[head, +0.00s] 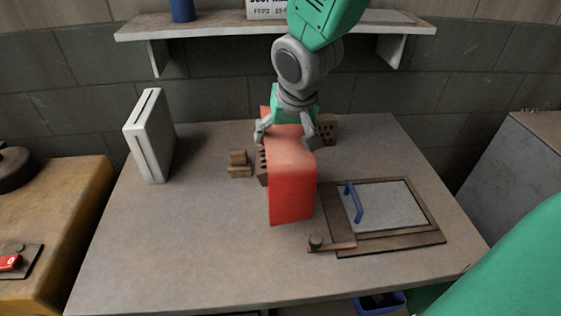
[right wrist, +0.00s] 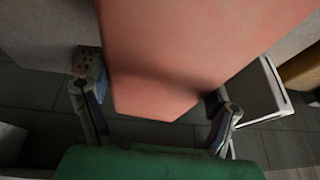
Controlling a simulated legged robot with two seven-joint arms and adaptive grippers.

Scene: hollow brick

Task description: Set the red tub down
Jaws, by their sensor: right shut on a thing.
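The red tub (head: 291,195) is a tall red block-like shape over the middle of the table. My right gripper (head: 287,133) is above it, with one finger on each side of its upper part, shut on it. In the right wrist view the tub (right wrist: 190,50) fills the middle, between the two fingers of my right gripper (right wrist: 155,100). I cannot tell from these views whether its bottom touches the table (head: 180,240). My left gripper is not in view.
Behind the tub are hollow bricks (head: 327,128) and small wooden blocks (head: 239,165). A white upright case (head: 150,135) stands at left. A framed panel with a blue handle (head: 354,201) lies at right. The table's front left is clear. A shelf (head: 230,28) hangs behind.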

